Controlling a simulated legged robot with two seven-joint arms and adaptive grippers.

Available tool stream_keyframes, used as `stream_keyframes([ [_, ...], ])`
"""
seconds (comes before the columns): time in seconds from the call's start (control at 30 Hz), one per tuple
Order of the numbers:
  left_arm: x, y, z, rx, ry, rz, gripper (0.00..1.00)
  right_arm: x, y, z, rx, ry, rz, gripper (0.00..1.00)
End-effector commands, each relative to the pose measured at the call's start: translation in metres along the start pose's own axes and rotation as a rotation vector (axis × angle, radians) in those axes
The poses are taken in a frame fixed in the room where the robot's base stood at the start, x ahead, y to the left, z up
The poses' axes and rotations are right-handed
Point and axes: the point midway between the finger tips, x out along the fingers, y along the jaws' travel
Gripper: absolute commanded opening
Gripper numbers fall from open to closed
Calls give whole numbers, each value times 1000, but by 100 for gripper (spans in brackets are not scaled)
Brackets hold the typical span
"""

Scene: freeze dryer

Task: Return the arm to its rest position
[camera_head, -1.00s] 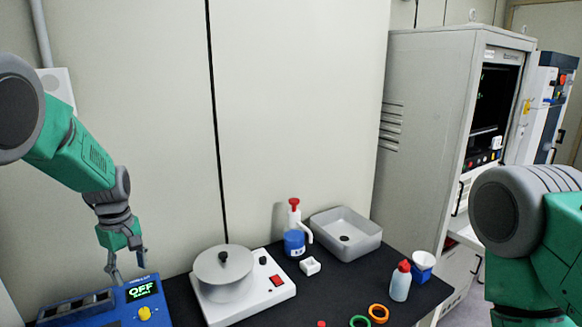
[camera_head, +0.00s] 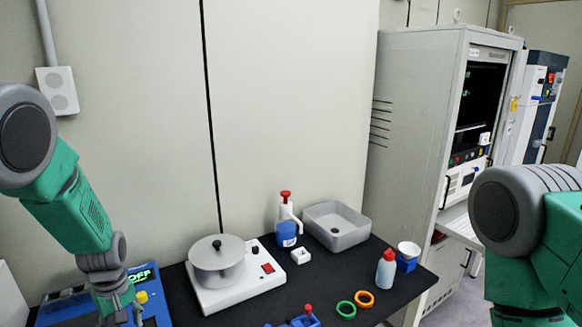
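My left arm (camera_head: 75,208) comes in from the left and hangs down. Its gripper (camera_head: 122,316) is at the bottom edge, in front of the blue device with the green OFF display (camera_head: 142,275). Its fingers look spread with nothing between them, but their tips are cut off by the frame. My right arm (camera_head: 530,235) stands at the right edge, bent. Its gripper is out of view.
A white hotplate (camera_head: 235,294) with a metal pot (camera_head: 216,262) stands on the black table. A tall cabinet (camera_head: 415,140) stands at right.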

Motion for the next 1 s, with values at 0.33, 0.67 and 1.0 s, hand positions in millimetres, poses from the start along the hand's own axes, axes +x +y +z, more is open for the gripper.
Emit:
stream_keyframes([
  [0.33, 113, -114, 122, 408, 4, -41, 46, 0, 0, 1, 0, -1, 0, 71],
  [0.67, 122, -208, 247, 799, -19, 30, 46, 0, 0, 0, 0, -1, 0, 71],
  [1.0, 162, -217, 276, 917, -4, 73, 46, 52, 0, 4, 0, -2, 0, 71],
])
